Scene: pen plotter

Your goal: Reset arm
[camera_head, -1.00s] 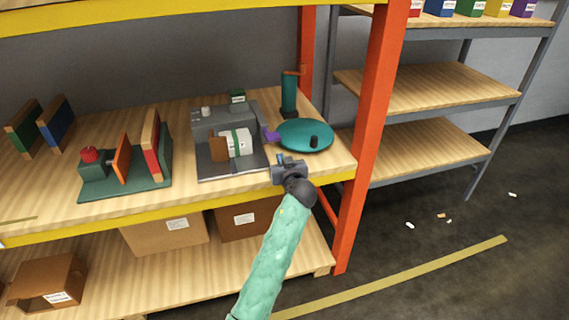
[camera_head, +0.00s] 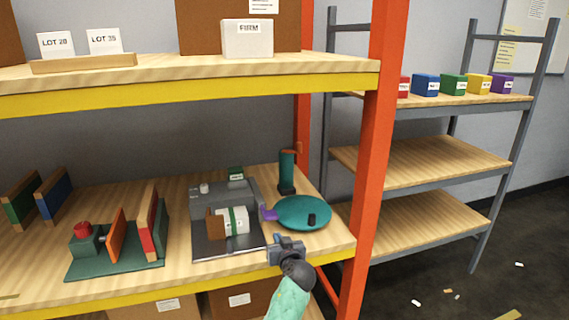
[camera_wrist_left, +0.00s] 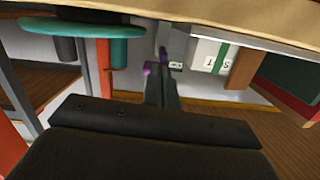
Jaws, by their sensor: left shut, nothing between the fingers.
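My left gripper (camera_head: 285,244) is shut and empty at the front edge of the orange-and-yellow rack's middle shelf (camera_head: 180,272). In the left wrist view its fingers (camera_wrist_left: 163,78) are together, with nothing between them. Behind the gripper in the head view is a grey machine (camera_head: 225,190) bearing a white block with a green band (camera_head: 233,220) and a brown piece. To its right is a teal disc (camera_head: 298,209) with a black knob and a purple piece (camera_head: 268,215) at its left edge. The disc also shows in the left wrist view (camera_wrist_left: 80,30). My right gripper is not in view.
A green fixture with a red knob (camera_head: 82,231) and upright boards stands to the left. A teal post (camera_head: 286,172) stands behind the disc. The orange upright (camera_head: 372,170) is close on the right. A grey rack beyond has bare lower shelves (camera_head: 425,160).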

